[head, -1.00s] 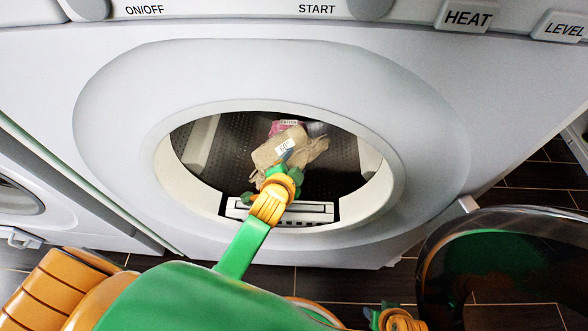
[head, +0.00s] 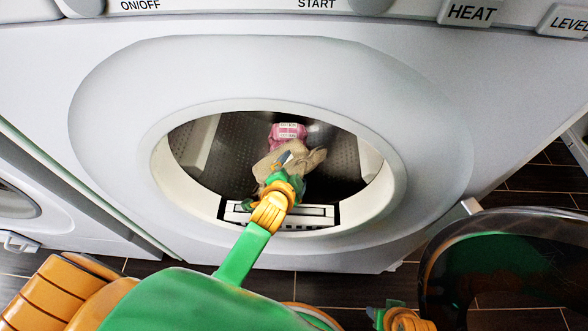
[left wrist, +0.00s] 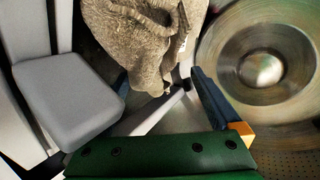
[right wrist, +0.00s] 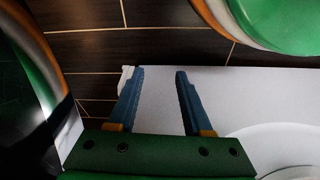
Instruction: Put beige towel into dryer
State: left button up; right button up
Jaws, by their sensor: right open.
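The beige towel (head: 308,160) is inside the dryer (head: 420,120), within the drum just past the door opening. My left gripper (head: 282,165) reaches through the opening and is at the towel. In the left wrist view, the towel (left wrist: 135,45) is bunched beyond the fingertips, and the two fingers stand apart with a gap between them. Part of the left finger is hidden there. A pink item (head: 287,134) with a white label lies deeper in the drum, behind the towel. My right gripper (right wrist: 157,80) is open and empty, low in front of the dryer.
The dryer's round door (head: 510,265) stands open at the lower right, near my right gripper. The opening's rim (head: 160,160) surrounds my left arm. Another white machine (head: 25,200) stands at the left. The floor is dark tile.

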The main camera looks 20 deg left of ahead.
jog(key=shift+s, duration=0.1)
pick_arm(q)
jog(key=shift+r, duration=0.25)
jog(key=s+r+p, duration=0.2)
jog(key=shift+s+d+r+p, duration=0.1)
jog(key=shift+s+r+p, duration=0.2)
jog(key=shift+s+r, duration=0.05)
jog(key=p+v, duration=0.3)
jog(key=v, duration=0.5)
jog(key=shift+s, duration=0.3)
pick_arm(e)
jog(key=s+d+f, duration=0.2)
jog(key=s+f, duration=0.3)
jog(key=s, duration=0.1)
jog(key=shift+d, duration=0.4)
